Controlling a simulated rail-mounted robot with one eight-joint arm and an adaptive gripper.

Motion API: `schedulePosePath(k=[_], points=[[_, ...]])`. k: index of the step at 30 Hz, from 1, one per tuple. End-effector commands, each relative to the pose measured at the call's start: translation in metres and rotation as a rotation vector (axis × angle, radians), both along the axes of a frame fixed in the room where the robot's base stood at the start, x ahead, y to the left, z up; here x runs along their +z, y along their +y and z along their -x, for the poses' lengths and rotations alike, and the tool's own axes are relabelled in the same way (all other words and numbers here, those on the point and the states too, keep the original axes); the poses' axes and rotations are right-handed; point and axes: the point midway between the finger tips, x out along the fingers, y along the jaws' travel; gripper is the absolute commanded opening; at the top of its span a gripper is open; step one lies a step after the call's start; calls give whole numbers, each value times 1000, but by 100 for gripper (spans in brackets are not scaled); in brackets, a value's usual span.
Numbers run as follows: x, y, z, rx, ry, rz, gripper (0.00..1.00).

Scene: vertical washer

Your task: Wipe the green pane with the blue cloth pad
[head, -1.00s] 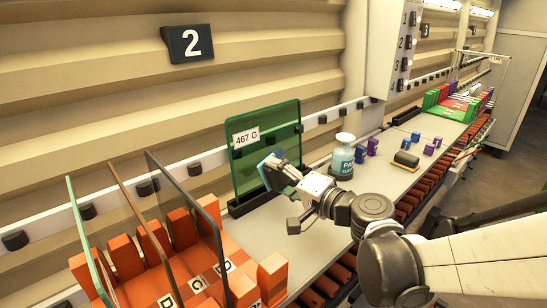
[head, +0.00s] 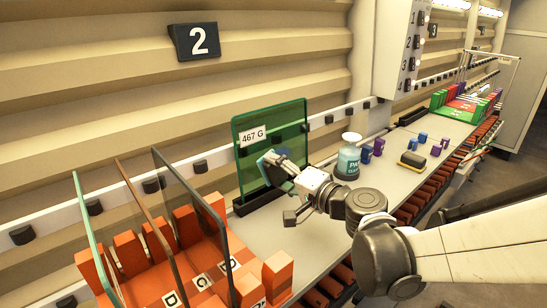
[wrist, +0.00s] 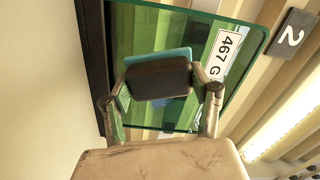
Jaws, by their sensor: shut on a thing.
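The green pane (head: 285,125) stands upright in a dark base rail (head: 258,202) near the wall and carries a white "467 G" label. My gripper (head: 285,172) is shut on the blue cloth pad (head: 266,159) and holds it in front of the pane's lower middle. In the wrist view, my gripper (wrist: 160,92) has a finger on each side of the pad's dark backing, with the blue cloth pad (wrist: 160,55) showing along its edge. The green pane (wrist: 165,25) is right behind it. I cannot tell whether the cloth touches the glass.
An orange rack (head: 205,285) with several upright panes stands at the lower left.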

Motion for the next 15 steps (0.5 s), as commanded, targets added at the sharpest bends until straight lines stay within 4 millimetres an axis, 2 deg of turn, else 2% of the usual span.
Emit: schedulePosePath(k=[15], points=[[-1, 5, -6, 1, 0, 0, 37]])
